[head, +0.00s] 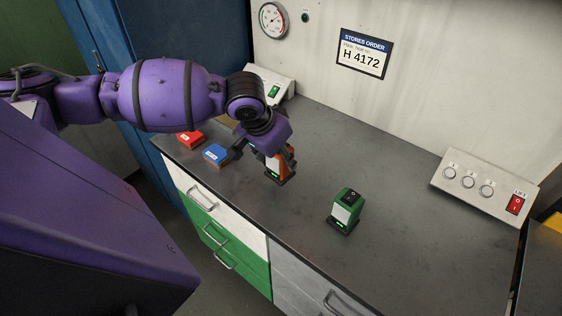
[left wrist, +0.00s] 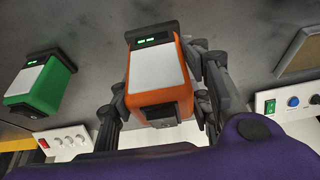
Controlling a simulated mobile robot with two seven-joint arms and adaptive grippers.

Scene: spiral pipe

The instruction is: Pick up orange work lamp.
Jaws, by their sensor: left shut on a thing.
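The orange work lamp (head: 289,160) has a white front panel, a dark base and lit green marks. It stands roughly upright at the middle of the counter (head: 310,240), partly hidden behind my left gripper (head: 273,150). In the left wrist view the orange lamp (left wrist: 158,88) sits between the two fingers of my left gripper (left wrist: 160,75), which are shut on its sides. I cannot tell whether its base touches the counter. My right gripper is not in view.
A green lamp (head: 346,206) stands on the counter to the right. A red block (head: 190,139) and a blue block (head: 216,154) lie to the left. A knob panel (head: 485,186) is at the right by the wall. A switch box (head: 272,86) is behind my arm.

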